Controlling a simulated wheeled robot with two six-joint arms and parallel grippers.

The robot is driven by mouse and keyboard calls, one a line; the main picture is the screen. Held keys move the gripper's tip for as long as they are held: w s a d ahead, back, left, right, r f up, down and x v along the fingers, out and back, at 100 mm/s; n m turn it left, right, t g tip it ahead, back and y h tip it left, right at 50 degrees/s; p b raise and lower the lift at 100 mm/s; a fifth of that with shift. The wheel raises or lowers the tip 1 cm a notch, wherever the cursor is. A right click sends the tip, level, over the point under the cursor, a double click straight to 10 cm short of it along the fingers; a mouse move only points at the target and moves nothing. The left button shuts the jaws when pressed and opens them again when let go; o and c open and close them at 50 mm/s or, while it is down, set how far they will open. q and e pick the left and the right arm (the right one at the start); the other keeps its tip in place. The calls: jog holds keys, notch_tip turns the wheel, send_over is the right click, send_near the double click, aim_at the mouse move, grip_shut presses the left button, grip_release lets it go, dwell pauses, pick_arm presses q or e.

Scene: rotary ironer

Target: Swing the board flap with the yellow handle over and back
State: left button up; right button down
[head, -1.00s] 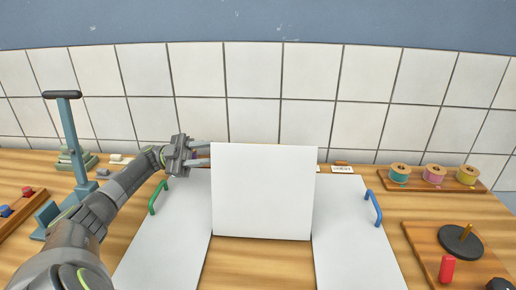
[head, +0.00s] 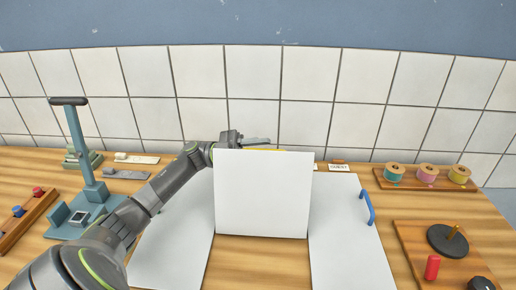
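The board flap (head: 262,195) is a white square panel standing upright at the middle of the board, between two flat white panels. A sliver of its yellow handle (head: 268,150) shows just above the top edge, on the far side. My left gripper (head: 262,142) is behind the flap's top edge, pointing right, right by the yellow handle. One finger shows clearly; the other is hidden, so its opening and any contact with the handle cannot be told. My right gripper is not in view.
The left panel (head: 170,250) lies flat, partly behind my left arm. The right panel (head: 345,235) carries a blue handle (head: 369,207). A blue-grey press stand (head: 84,150) is at left. Spools (head: 427,173) and a board with a red peg (head: 432,268) are at right.

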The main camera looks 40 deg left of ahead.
pick_arm(q)
grip_shut()
dwell(0.4)
